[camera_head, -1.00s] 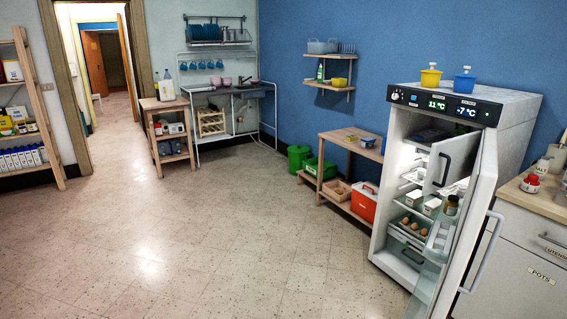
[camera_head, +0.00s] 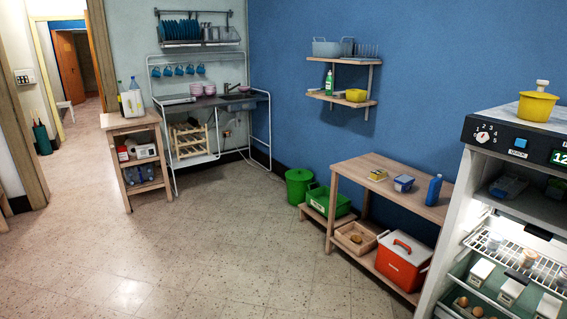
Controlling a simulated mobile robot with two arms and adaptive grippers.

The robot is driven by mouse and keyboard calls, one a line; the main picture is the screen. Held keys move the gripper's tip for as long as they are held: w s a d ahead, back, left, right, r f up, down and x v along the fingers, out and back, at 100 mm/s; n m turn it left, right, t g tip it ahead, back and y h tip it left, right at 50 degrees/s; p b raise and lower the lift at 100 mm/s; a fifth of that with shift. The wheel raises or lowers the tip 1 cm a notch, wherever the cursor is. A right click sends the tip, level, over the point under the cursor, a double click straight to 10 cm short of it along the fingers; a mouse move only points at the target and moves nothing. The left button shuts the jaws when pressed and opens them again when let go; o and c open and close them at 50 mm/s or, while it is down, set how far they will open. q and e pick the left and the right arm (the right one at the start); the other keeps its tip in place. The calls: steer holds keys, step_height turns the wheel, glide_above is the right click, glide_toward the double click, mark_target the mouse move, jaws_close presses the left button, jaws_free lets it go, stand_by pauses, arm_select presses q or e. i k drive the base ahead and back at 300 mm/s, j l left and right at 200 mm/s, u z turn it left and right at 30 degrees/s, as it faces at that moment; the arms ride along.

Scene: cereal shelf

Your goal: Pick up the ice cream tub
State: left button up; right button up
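I cannot pick out the ice cream tub for certain. A small blue container (camera_head: 403,184) stands on top of the wooden bench (camera_head: 350,168); its label is too small to read. Another bluish container (camera_head: 508,186) sits in the dark top compartment of the open fridge (camera_head: 446,254), partly in shadow. Neither of my grippers shows in this view.
On the bench are a blue bottle (camera_head: 433,190) and a yellow item (camera_head: 377,175). A red cooler box (camera_head: 403,261) sits on its lower shelf. The fridge fills the right edge, its right part cut off. The tiled floor (camera_head: 210,255) at left and middle is clear.

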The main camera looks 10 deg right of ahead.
mark_target(403, 183)
steer(key=i, duration=0.7)
steer(key=i+z, duration=0.15)
steer(key=i, duration=0.5)
steer(key=i+j, duration=0.2)
steer(key=i, duration=0.45)
steer(key=l+z, duration=0.05)
